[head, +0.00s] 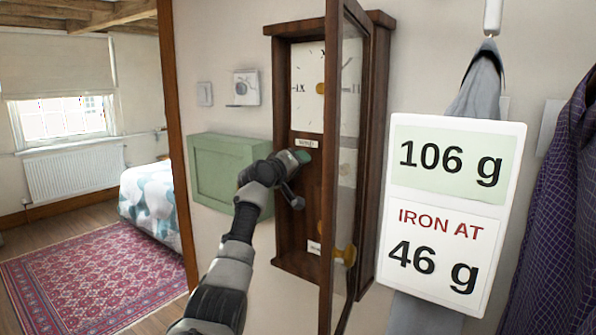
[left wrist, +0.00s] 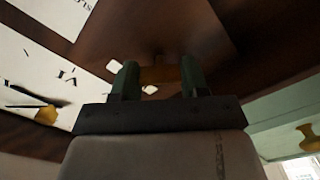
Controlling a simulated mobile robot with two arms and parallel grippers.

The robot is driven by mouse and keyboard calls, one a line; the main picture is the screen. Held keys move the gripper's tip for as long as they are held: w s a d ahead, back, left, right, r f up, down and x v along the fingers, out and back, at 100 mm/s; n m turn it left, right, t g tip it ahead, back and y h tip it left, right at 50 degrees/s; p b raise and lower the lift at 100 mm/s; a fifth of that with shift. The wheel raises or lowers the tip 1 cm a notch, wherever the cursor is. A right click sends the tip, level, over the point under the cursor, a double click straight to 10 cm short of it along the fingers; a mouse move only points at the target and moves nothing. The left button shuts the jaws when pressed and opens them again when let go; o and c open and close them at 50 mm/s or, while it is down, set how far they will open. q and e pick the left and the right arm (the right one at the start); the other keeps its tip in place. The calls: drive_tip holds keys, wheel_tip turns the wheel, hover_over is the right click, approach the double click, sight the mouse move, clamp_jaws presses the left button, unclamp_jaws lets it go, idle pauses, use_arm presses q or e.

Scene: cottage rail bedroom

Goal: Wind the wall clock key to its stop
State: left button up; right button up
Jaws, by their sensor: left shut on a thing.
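The wall clock (head: 283,220) is a tall dark wooden case with a white dial (head: 308,75), and its glazed door (head: 328,200) stands open toward me. A small label (head: 306,143) sits below the dial. My left gripper (head: 303,156) reaches into the case just under that label. In the left wrist view the gripper (left wrist: 160,80) is shut on a small brass-brown piece, the key (left wrist: 158,74), with a dark finger on each side. The key is hidden behind the gripper in the head view. Its turn angle is hard to tell. My right gripper is out of view.
The open door stands close to the right of my left arm. A green wall box (head: 225,165) is just left of the clock. A white sign (head: 452,210) reads "106 g" and "IRON AT 46 g". Grey cloth (head: 480,85) and dark checked cloth (head: 560,220) hang at right.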

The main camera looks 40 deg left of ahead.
use_arm(q)
drive_tip(key=m+b, duration=0.1)
drive_tip(key=m, duration=0.3)
drive_tip(key=shift+f+m, duration=0.15)
drive_tip(key=shift+m, duration=0.15)
drive_tip(key=m+b, duration=0.1)
drive_tip(key=m, duration=0.3)
drive_tip(key=shift+m, duration=0.3)
drive_tip(key=m, duration=1.5)
drive_tip(key=shift+p, duration=0.4)
drive_tip(key=m, duration=0.5)
drive_tip(key=shift+m+p, duration=0.3)
drive_tip(key=shift+m, duration=0.1)
drive_tip(key=m, duration=0.5)
drive_tip(key=m+p, duration=0.1)
drive_tip(key=m, duration=0.4)
drive_tip(key=shift+r+m+p, duration=0.2)
drive_tip(key=shift+m+p, duration=0.45)
drive_tip(key=shift+m, duration=0.05)
drive_tip(key=shift+r+m+p, duration=0.1)
drive_tip(key=shift+m+p, duration=0.6)
drive_tip(key=shift+p, duration=0.3)
drive_tip(key=shift+m+p, duration=0.6)
drive_tip(key=shift+p, duration=0.35)
drive_tip(key=shift+f+m+p, duration=0.2)
drive_tip(key=shift+m+p, duration=0.1)
drive_tip(key=shift+p, duration=0.3)
